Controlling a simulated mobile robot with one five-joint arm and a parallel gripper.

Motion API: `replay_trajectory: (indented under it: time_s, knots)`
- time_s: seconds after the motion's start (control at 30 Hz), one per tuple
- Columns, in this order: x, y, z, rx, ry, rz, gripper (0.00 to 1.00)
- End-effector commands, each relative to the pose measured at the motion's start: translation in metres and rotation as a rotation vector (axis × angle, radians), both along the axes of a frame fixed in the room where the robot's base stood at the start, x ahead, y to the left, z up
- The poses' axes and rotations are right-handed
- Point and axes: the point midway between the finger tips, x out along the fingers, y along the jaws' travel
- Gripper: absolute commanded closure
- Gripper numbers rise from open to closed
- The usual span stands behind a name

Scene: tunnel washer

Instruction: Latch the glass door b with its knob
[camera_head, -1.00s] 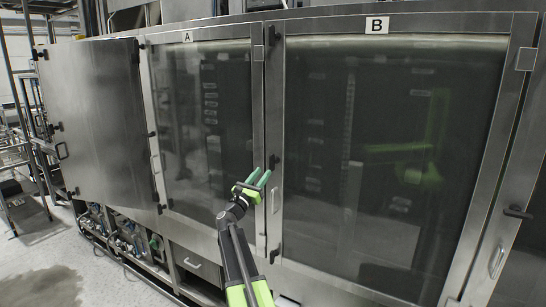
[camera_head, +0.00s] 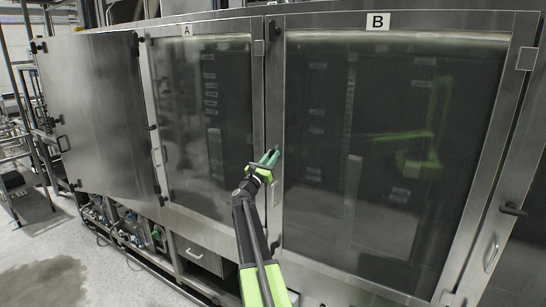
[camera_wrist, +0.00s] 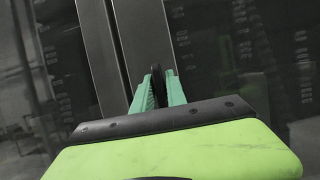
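Glass door B (camera_head: 395,165) is the right-hand glazed door in the head view, lying flat in its steel frame. Its dark knob is on the steel strip along its left edge, mostly hidden by my gripper (camera_head: 270,157). In the wrist view the dark knob (camera_wrist: 157,80) shows between the two green fingertips of my gripper (camera_wrist: 158,90). The fingers lie on both sides of it; I cannot tell whether they press on it. The door's pull handle (camera_head: 276,192) is just below my gripper.
Glass door A (camera_head: 200,130) is directly left, with its handle (camera_head: 155,157). A solid steel door panel (camera_head: 95,115) stands further left. A black lever (camera_head: 512,209) and another handle (camera_head: 491,252) are at the far right. The floor (camera_head: 50,265) at lower left is clear.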

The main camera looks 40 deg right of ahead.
Motion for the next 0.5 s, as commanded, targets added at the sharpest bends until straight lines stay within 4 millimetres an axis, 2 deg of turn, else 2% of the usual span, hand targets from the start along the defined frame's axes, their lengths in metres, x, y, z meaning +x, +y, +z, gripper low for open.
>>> replay_trajectory:
  time_s: [0.17,0.2,0.5]
  knots:
    - [0.0007,0.0005,0.0002,0.000,0.001,0.002,1.00]
    - [0.0016,-0.0087,0.0002,0.000,0.001,0.000,1.00]
    - [-0.0013,-0.0031,0.0010,0.011,-0.045,-0.002,1.00]
